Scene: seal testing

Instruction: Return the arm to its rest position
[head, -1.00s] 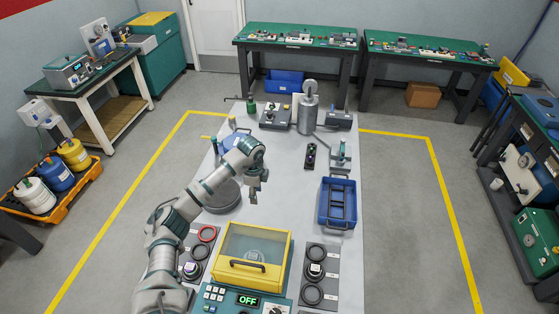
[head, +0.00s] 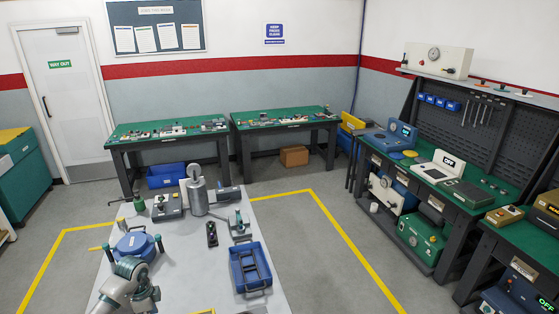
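My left arm (head: 130,286) comes in at the bottom left of the head view, over the near left part of the grey-white table (head: 205,268). Only grey and teal arm links show. The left gripper is not seen, so its fingers cannot be judged. My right arm and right gripper are out of view.
A blue round vessel with teal-topped posts (head: 134,245) stands just behind my arm. A blue tray (head: 250,268) lies to the right, with a grey cylinder device (head: 199,197) farther back. Green-topped benches (head: 170,132) line the back wall. Floor right of the table is clear.

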